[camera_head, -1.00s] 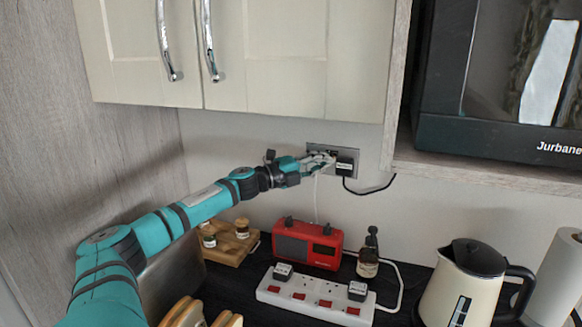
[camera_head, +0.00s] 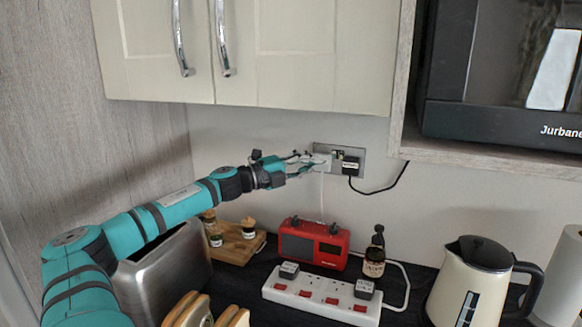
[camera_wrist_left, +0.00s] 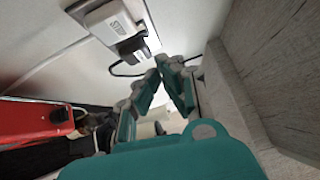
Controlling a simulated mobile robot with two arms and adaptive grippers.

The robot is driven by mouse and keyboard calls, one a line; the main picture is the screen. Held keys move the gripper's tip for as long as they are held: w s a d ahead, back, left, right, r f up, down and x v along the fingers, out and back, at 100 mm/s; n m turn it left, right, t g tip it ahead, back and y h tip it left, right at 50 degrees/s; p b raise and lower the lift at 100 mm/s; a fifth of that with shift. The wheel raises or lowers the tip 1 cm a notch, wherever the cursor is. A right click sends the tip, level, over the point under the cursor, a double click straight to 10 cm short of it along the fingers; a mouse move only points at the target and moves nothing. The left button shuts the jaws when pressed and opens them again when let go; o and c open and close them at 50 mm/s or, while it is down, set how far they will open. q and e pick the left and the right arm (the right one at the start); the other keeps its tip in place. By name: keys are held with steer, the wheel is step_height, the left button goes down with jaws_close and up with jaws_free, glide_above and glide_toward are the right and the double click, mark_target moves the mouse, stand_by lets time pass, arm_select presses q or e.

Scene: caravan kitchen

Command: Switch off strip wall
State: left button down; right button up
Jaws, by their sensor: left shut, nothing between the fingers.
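A metal wall socket (camera_head: 363,152) is on the wall under the cupboard. A black plug (camera_head: 350,166) sits in its right side. A white plug (camera_head: 321,163) with a white cable sits at its left, partly covered by my fingers. My left gripper (camera_head: 306,158) is shut and empty at the socket's left edge; contact cannot be told. In the left wrist view the fingertips (camera_wrist_left: 170,62) meet near the white plug (camera_wrist_left: 112,22) and the black plug (camera_wrist_left: 133,47). The switch positions are too small to tell. My right gripper is out of view.
A white power strip (camera_head: 320,301) with red switches and black-topped plugs lies on the dark worktop. A red radio (camera_head: 313,245), a dark bottle (camera_head: 374,255), a cream kettle (camera_head: 469,285) and a steel toaster (camera_head: 165,275) stand around it. The cupboard (camera_head: 300,65) hangs above the arm.

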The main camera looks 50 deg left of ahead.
arm_select(q)
steer(key=v, duration=0.1)
steer(key=p+v, duration=0.1)
steer(key=v, duration=0.1)
steer(key=r+p+v, duration=0.1)
steer(key=v, duration=0.1)
steer(key=shift+s, duration=0.1)
stand_by(0.6)
